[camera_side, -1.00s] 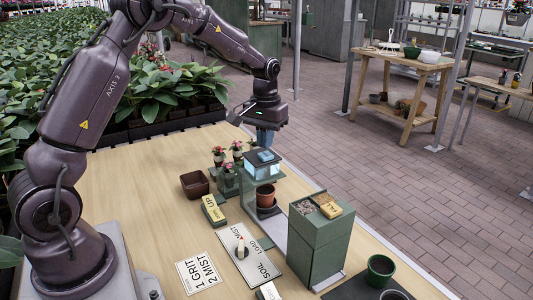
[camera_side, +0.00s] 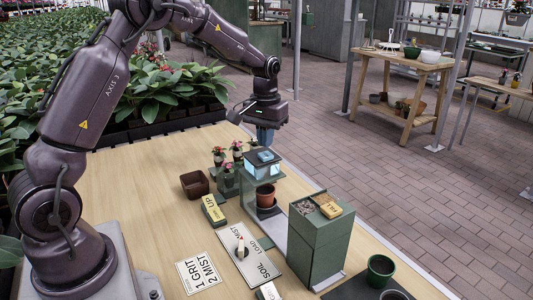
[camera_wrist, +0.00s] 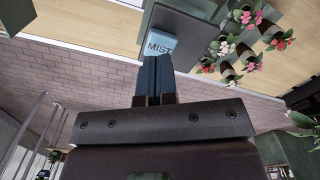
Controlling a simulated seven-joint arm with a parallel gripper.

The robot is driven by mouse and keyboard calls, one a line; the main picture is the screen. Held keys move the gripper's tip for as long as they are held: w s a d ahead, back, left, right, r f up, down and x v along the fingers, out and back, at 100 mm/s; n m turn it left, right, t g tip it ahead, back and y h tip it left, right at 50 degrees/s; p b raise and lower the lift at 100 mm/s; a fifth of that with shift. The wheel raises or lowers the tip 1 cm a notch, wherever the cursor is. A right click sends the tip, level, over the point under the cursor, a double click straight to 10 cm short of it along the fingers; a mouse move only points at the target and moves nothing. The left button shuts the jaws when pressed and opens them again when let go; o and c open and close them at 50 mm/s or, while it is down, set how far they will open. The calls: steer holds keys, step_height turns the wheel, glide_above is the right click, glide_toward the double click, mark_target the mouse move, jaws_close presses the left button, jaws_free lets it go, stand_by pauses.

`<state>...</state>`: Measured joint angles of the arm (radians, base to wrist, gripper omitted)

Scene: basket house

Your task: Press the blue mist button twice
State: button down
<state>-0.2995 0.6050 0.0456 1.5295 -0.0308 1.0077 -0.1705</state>
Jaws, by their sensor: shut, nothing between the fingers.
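The blue mist button (camera_side: 265,156) sits on top of the green mist stand (camera_side: 262,168), above a terracotta pot (camera_side: 266,196). In the wrist view the blue button (camera_wrist: 161,45) reads MIST. My gripper (camera_side: 265,140) points down just above and behind the button in the side view. In the wrist view my shut, empty fingers (camera_wrist: 154,62) end at the button's edge and overlap part of it. I cannot tell whether they touch it.
Small flowering pots (camera_side: 226,168) stand left of the mist stand. An empty brown pot (camera_side: 195,184) and a yellow CUP block (camera_side: 213,209) are on the table. A lever panel (camera_side: 250,254), a "1 GRIT 2 MIST" card (camera_side: 199,273) and a green box (camera_side: 318,245) stand nearer the front.

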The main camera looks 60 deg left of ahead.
step_height(320, 180, up, 6)
stand_by(0.8)
steer(key=s+d+r+m+t, duration=0.2)
steer(key=s+d, duration=0.5)
steer(key=s, duration=0.5)
steer(key=s+d+r+m+t, duration=0.3)
steer(key=s+d, duration=0.5)
steer(key=s, duration=0.4)
step_height(320, 180, up, 3)
steer(key=shift+f+m+t, duration=0.1)
steer(key=shift+m+t, duration=0.2)
steer(key=shift+m, duration=0.2)
